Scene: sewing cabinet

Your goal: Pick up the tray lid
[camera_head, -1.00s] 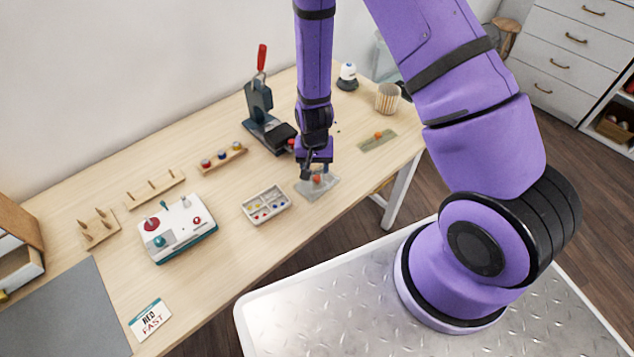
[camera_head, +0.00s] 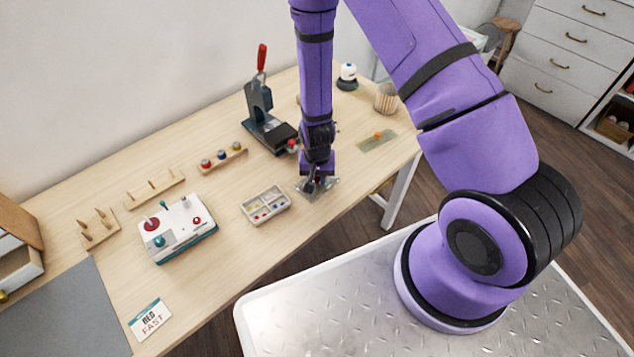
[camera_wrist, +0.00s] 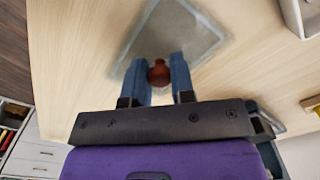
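The tray lid (camera_head: 329,189) is a clear greyish plate lying on the table, below my gripper. In the wrist view the lid (camera_wrist: 200,45) has a reddish-brown knob (camera_wrist: 159,73). My gripper (camera_head: 313,187) is down at the lid. In the wrist view the two blue fingers of my gripper (camera_wrist: 159,72) are apart, one on each side of the knob; firm contact cannot be made out. In the head view the gripper hides the knob. The compartment tray (camera_head: 265,205) with small coloured pieces stands left of the lid.
A second flat greenish plate with an orange knob (camera_head: 378,136) lies behind and to the right. A press with a red handle (camera_head: 262,105) stands behind my gripper. A control box (camera_head: 178,229) is at left. The table's front edge is close to the lid.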

